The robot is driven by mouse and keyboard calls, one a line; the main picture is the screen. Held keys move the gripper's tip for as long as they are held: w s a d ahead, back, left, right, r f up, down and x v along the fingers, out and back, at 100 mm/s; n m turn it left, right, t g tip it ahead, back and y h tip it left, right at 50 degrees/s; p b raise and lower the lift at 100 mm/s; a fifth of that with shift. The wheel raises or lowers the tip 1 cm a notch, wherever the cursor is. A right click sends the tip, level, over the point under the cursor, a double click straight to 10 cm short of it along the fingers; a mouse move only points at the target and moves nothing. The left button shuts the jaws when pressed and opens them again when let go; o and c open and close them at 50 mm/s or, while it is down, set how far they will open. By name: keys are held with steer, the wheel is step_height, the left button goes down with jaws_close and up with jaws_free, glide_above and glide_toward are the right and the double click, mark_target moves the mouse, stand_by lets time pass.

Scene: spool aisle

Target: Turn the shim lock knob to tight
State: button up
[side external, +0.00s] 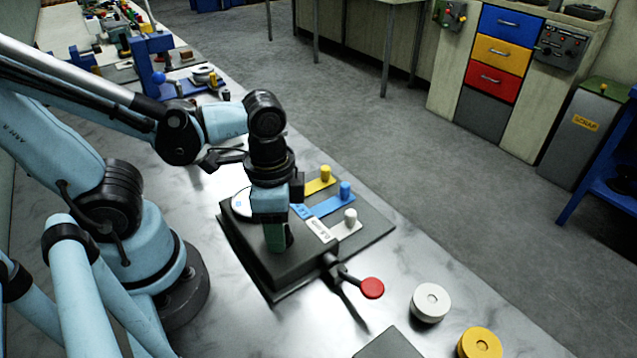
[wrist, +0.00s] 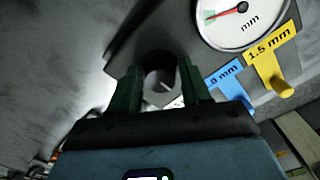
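A dark round knob (wrist: 159,66) with a short white line stands on the grey gauge base in the wrist view. My gripper (wrist: 159,85) points down at it, with one green finger at each side of the knob. I cannot tell whether the fingers press on it or only straddle it. In the side view my gripper (side external: 278,240) is low over the dark base (side external: 290,268) and hides the knob. A white dial (wrist: 241,14) marked mm, with a red needle near a green zone, is beside the knob; part of it also shows in the side view (side external: 241,203).
Yellow (side external: 320,183), blue (side external: 332,206) and white (side external: 345,229) shim tabs with pegs extend from the base. A red-ended lever (side external: 372,288) sticks out in front. White (side external: 430,302) and yellow (side external: 480,343) spools stand on the bench at right.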

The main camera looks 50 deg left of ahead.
steer(key=shift+o, duration=1.1)
step_height(320, 180, up, 12)
stand_by(0.4)
steer(key=w+a+f+n+t, duration=0.4)
steer(key=w+n+t, duration=0.3)
steer(key=w, duration=0.2)
steer(key=shift+a, duration=0.65)
